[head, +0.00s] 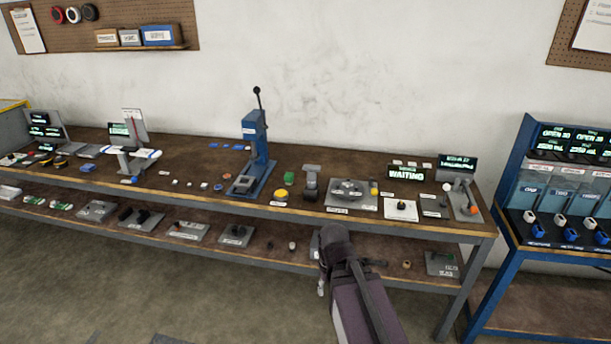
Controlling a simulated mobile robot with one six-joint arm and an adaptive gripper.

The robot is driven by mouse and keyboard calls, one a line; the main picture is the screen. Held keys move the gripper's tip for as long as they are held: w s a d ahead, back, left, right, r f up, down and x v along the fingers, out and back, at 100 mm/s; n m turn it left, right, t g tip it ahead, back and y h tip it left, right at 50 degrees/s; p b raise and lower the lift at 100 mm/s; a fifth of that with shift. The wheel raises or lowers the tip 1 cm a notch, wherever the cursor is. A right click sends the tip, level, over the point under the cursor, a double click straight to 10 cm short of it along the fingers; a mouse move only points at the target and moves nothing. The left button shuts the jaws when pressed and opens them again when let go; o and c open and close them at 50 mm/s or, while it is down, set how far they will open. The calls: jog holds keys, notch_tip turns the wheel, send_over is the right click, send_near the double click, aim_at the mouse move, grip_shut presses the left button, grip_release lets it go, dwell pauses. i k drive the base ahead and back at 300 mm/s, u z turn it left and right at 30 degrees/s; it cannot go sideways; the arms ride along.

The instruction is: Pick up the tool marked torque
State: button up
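No label that I can read says torque; the small labels on the bench are too blurred. A grey and black upright tool (311,182) stands on the upper bench top, right of the blue press. Several dark tools lie on grey plates on the lower shelf, among them one plate (140,219) at the left and another plate (235,235) nearer the middle. My arm rises from the bottom edge in front of the lower shelf, its dark joint near the bench's front edge.
The long bench (215,165) has a blue lever press (254,138), a yellow button (281,194), a grey fixture (351,194) and a display reading WAITING (406,174). A blue rack (516,190) with bins stands at the right. The floor (60,290) in front is open.

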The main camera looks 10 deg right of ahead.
aim_at(312, 170)
jog(key=z, duration=0.1)
jog(key=i, duration=1)
jog(key=z, duration=0.55)
